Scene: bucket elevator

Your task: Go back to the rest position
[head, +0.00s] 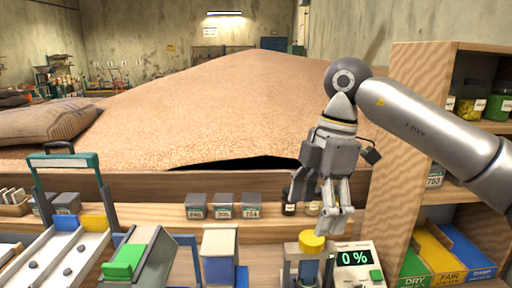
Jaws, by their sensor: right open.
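My right gripper (334,222) hangs at the right of centre, its fingers pointing down, open with nothing seen between them. It is above and a little right of a yellow-capped device (312,242) on the bench. Its arm comes in from the right edge. My left gripper is not in view.
A display reading 0 % (355,258) stands right of the yellow cap. A shelf (400,150) with jars is at the right. A large grain heap (220,110) fills the back behind a wooden board.

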